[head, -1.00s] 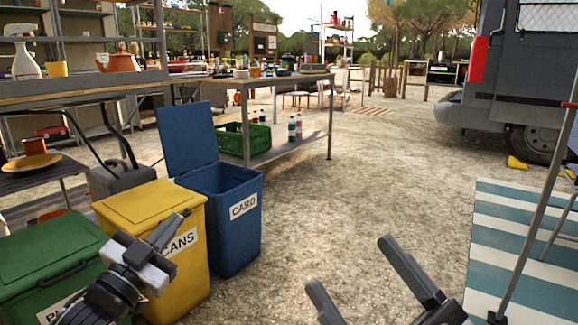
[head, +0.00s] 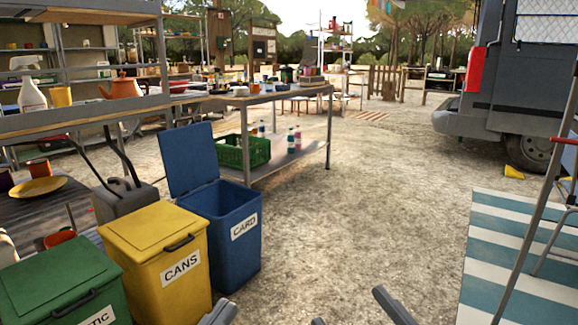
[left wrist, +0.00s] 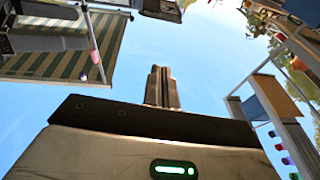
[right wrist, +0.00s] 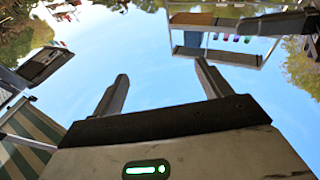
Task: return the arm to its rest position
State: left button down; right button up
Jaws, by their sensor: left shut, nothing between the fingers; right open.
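My left gripper (head: 218,313) shows only as a tip at the bottom edge of the head view, in front of the blue bin. In the left wrist view (left wrist: 162,88) its two fingers are together with nothing between them, against open sky. My right gripper (head: 357,313) is at the bottom edge of the head view, right of the left one, over bare gravel. In the right wrist view (right wrist: 163,72) its fingers are wide apart and empty. Most of both arms is out of the head view.
A green bin (head: 55,280), a yellow CANS bin (head: 150,235), lid shut, and a blue CARD bin (head: 222,255), lid open, stand at left. A striped mat (head: 525,240) lies right, near the van (head: 520,80). The gravel between is clear.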

pick_arm(q)
jog(key=s+a+n+g+y+p, duration=0.4)
jog(key=s+a+g+y+p, duration=0.1)
jog(key=p, duration=1.9)
jog(key=s+g+y, duration=0.1)
jog(key=s+g, duration=0.1)
jog(key=shift+f+g+y, duration=0.35)
jog(key=shift+g+y, duration=0.05)
pick_arm(e)
jog(key=s+d+m+g+h, duration=0.4)
jog(key=s+d+g+h, duration=0.1)
jog(key=s+g+h, duration=0.1)
jog(key=shift+s+f+g+h, duration=0.4)
jog(key=shift+s+g, duration=0.1)
jog(key=shift+g, duration=0.4)
pick_arm(q)
jog(key=shift+a, duration=0.1)
pick_arm(e)
jog(key=shift+d+r, duration=0.1)
jog(key=shift+c, duration=0.4)
